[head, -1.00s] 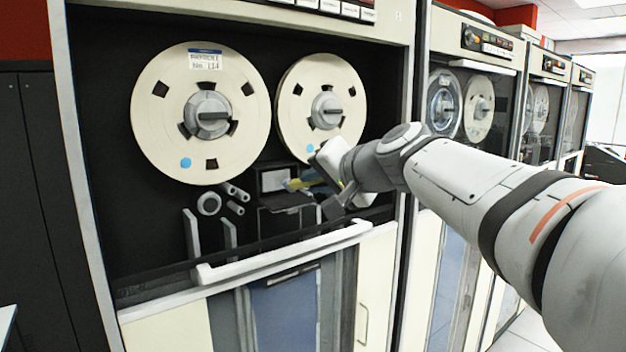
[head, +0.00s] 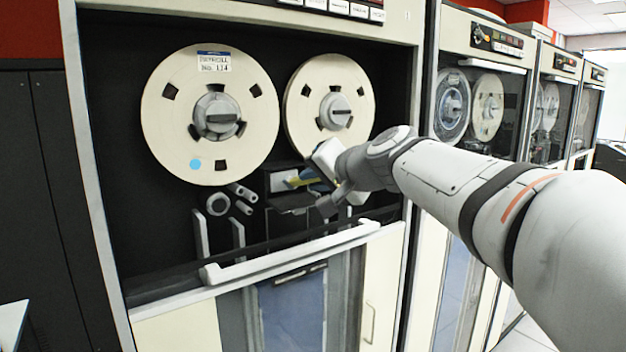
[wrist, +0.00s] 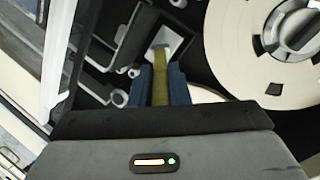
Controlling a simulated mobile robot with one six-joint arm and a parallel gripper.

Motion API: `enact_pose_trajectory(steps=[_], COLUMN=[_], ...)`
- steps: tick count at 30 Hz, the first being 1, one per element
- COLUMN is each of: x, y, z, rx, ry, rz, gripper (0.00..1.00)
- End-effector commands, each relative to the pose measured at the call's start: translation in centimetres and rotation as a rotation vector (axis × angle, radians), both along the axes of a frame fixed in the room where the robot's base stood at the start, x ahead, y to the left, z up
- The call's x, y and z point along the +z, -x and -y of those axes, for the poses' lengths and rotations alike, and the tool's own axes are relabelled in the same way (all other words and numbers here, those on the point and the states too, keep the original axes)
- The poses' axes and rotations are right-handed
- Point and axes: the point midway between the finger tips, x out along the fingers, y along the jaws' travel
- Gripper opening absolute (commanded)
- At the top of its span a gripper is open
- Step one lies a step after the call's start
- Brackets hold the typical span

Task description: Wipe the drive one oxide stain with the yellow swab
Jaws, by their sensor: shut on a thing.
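My gripper (wrist: 161,82) has its blue fingers closed on the yellow swab (wrist: 160,65). The swab points away from my gripper, its tip over a pale plate (wrist: 176,42) in the wrist view. I cannot tell whether the tip touches the plate. In the head view, the yellow swab (head: 298,181) lies in front of the small head block (head: 280,183) below and between the two reels of the nearest tape drive. My gripper (head: 318,184) is at the right of that block. No oxide stain can be made out; the swab and gripper cover part of the block.
The left reel (head: 209,115) and right reel (head: 331,104) sit above the head block. Guide rollers (head: 218,204) stand to its left. A white rail (head: 290,252) crosses the front below. More tape drives (head: 484,100) stand at the right.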

Motion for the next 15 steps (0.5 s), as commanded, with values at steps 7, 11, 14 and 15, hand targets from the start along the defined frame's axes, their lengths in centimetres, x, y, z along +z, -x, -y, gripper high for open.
enact_pose_trajectory(steps=[7,11,14,15], x=[0.04,0.03,0.01,-0.01], y=[-0.26,-0.48,-0.66,-0.73], z=[-0.17,-0.31,-0.43,-0.48], rx=[0.0,0.0,0.001,0.001], ry=[0.0,0.0,0.0,0.0], rz=[0.0,0.0,-0.001,-0.001], gripper=[0.0,0.0,0.0,0.0])
